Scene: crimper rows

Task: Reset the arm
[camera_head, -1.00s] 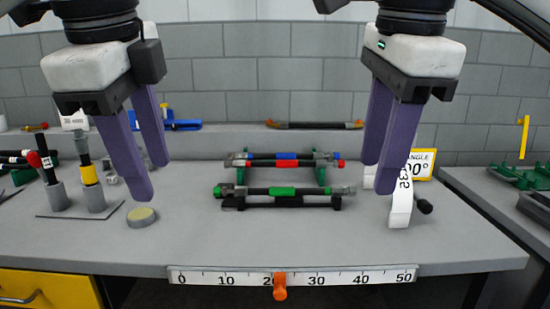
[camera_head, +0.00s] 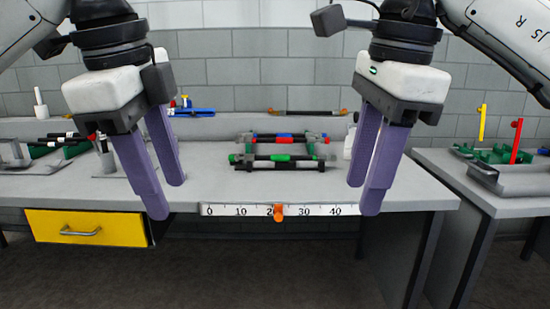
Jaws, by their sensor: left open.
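My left gripper (camera_head: 167,199) is in the camera_head view left of centre. Its two purple fingers point down, spread apart with nothing between them, in front of the grey bench. My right gripper (camera_head: 364,198) hangs right of centre with its purple fingers also pointing down. One finger partly overlaps the other, but they look apart and empty. Both white gripper bodies are in the upper part of the view. Neither gripper appears to touch anything.
The grey bench (camera_head: 240,185) carries a rack with rods and a green-banded tool (camera_head: 280,158). A ruler strip (camera_head: 330,210) with an orange marker (camera_head: 278,212) runs along its front edge. A yellow drawer (camera_head: 88,228) is below left. A side table (camera_head: 455,175) stands right. Floor in front is clear.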

